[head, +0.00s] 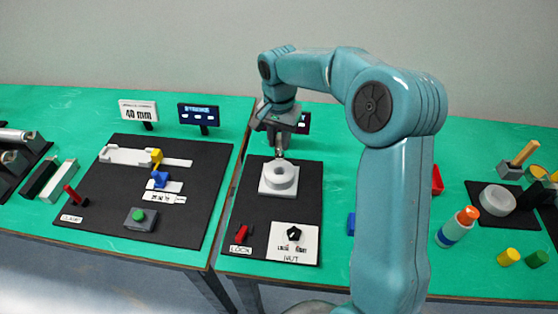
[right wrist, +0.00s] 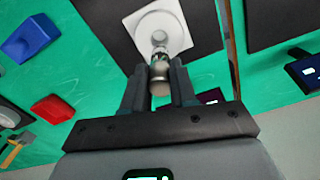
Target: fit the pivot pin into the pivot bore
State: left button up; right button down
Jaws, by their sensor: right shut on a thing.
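My right gripper (head: 280,138) points down over the right-hand black panel and is shut on the pivot pin. The pin is a small metallic piece; it shows below the jaws in the head view (head: 280,153) and between the fingers in the right wrist view (right wrist: 160,72). A white round hub on a square plate (head: 279,180) lies under the pin; it also shows in the right wrist view (right wrist: 176,20). The pivot bore appears to be the opening in the hub's middle (right wrist: 159,37). The pin's tip is close to it; I cannot tell whether it touches. My left gripper is not in view.
A red lever (head: 241,234) and a black knob (head: 294,233) stand at the panel's front. A small display (head: 303,122) stands behind. Another black panel (head: 190,220) with fixtures lies left, beyond a gap between tables.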

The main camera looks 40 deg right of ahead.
aim_at(279, 151)
jog(key=f, duration=0.3)
jog(key=shift+s+a+f, duration=0.25)
jog(key=shift+f, duration=0.1)
jog(key=f, duration=0.4)
jog(key=shift+w+d, duration=0.2)
jog(key=shift+f+p, duration=0.25)
jog(key=shift+p, duration=0.05)
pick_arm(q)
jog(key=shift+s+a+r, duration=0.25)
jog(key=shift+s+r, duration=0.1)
pick_arm(e)
jog(key=shift+s+a, duration=0.1)
jog(key=shift+f, duration=0.2)
jog(key=c, duration=0.9)
grip_release()
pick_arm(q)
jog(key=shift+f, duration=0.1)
pick_arm(e)
jog(key=shift+r, duration=0.1)
